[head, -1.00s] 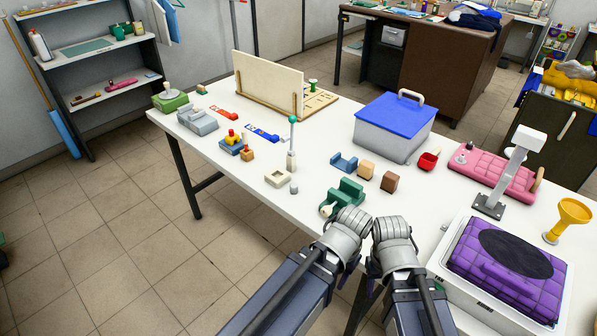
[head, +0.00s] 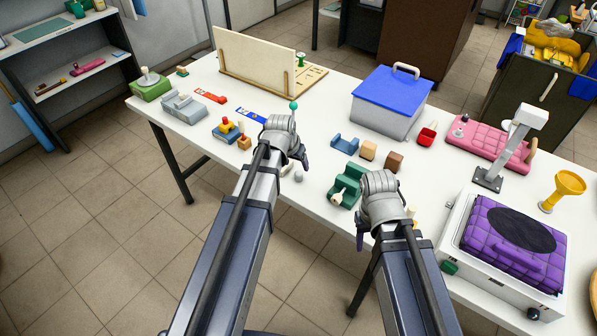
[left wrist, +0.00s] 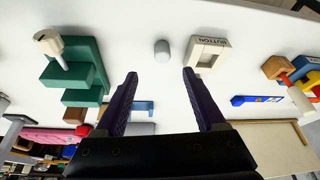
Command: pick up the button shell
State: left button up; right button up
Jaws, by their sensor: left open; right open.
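A small grey rounded cap (head: 298,176), which looks like the button shell, stands on the white table. It also shows in the left wrist view (left wrist: 162,50), just beyond and roughly midway between my left fingertips. A cream square frame lettered BUTTON (left wrist: 208,56) lies beside it; in the head view my left gripper mostly hides it. My left gripper (left wrist: 160,74) is open and empty above the table, with its two dark purple fingers apart. My right gripper (head: 366,232) is empty and open near the table's front edge.
A green fixture (head: 346,188) stands right of the cap, also in the left wrist view (left wrist: 76,72). A thin post with a teal ball (head: 293,106) rises behind my left gripper. A blue-lidded box (head: 390,108) and a purple cushion in a white tray (head: 455,236) stand further right.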

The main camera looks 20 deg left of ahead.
aim_at(299, 173)
pick_arm(q)
jog(key=b+x, duration=0.7)
jog(key=shift+s+a, duration=0.1)
jog(key=shift+a, duration=0.15)
jog(key=shift+f+b, duration=0.35)
jog(key=shift+f, duration=0.15)
jog(key=shift+r, duration=0.15)
jog(key=shift+c, duration=0.4)
grip_shut()
